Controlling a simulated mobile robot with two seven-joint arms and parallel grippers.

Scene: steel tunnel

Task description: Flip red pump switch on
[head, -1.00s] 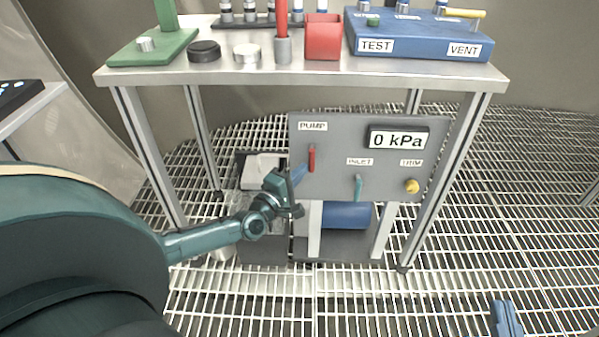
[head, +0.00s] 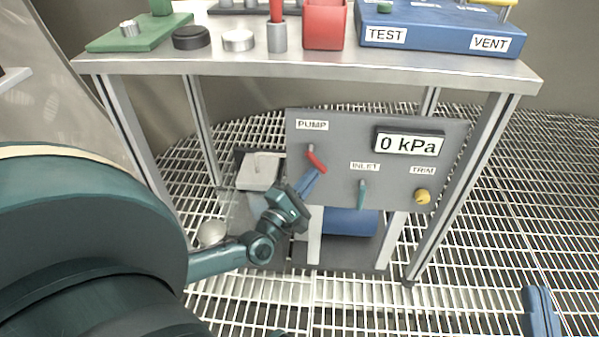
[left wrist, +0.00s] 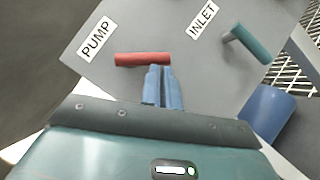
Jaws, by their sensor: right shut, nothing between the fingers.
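The red pump switch (head: 316,161) is a lever under the PUMP label on the grey panel (head: 337,190). It slants down, its lower end toward the right; it also shows in the left wrist view (left wrist: 143,59). My left gripper (head: 311,179) is shut, with its blue fingers together and nothing seen between them. My right gripper (head: 537,294) is shut and empty at the lower right, away from the panel.
The teal INLET lever (head: 362,193) hangs down right of the pump switch, with the yellow TRIM knob (head: 422,196) beyond it. The display (head: 408,142) reads 0 kPa. A steel table (head: 330,68) stands above the panel. A blue cylinder (head: 350,222) lies below it.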

